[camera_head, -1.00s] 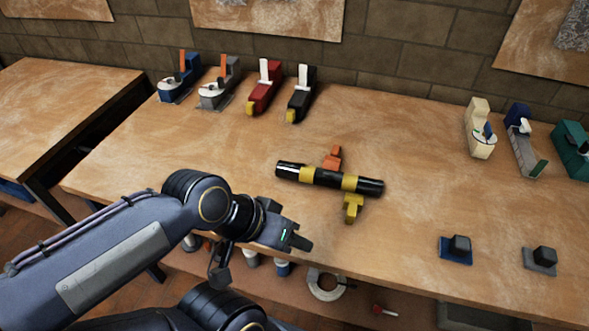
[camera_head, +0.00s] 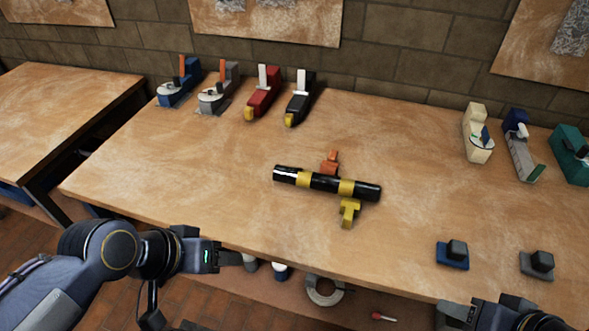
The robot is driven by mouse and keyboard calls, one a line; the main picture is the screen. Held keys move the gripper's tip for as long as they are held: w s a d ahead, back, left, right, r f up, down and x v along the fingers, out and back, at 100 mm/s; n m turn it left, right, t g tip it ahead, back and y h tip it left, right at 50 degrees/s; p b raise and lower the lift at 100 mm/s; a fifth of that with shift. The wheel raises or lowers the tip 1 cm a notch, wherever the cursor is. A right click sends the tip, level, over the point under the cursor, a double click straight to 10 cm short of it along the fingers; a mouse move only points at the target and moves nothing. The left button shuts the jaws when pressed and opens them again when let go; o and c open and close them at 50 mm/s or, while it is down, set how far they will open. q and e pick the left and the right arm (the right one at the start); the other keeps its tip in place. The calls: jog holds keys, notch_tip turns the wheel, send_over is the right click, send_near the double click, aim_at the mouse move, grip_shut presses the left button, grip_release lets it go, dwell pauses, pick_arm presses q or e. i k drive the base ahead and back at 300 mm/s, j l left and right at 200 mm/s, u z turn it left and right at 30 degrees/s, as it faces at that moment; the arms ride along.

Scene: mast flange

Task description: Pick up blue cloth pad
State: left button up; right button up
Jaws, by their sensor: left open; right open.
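The blue cloth pad (camera_head: 452,261) lies flat near the front right of the wooden table, with a dark block (camera_head: 457,249) on top of it. My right gripper (camera_head: 478,306) is at the bottom right, below and in front of the pad at the table's front edge, apart from it. It is open and empty. My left gripper (camera_head: 232,257) is at the front edge left of centre, far from the pad, open and empty.
A grey pad (camera_head: 532,272) with a dark block lies right of the blue one. A black and yellow cylinder (camera_head: 325,184) with orange and yellow fittings lies mid-table. Several tools stand along the back. The wooden table (camera_head: 180,160) is clear at left.

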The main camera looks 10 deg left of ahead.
aim_at(455, 254)
jog(key=j+z, duration=0.15)
jog(key=z, duration=0.2)
jog(key=i+j+z, duration=0.1)
jog(key=z, duration=0.3)
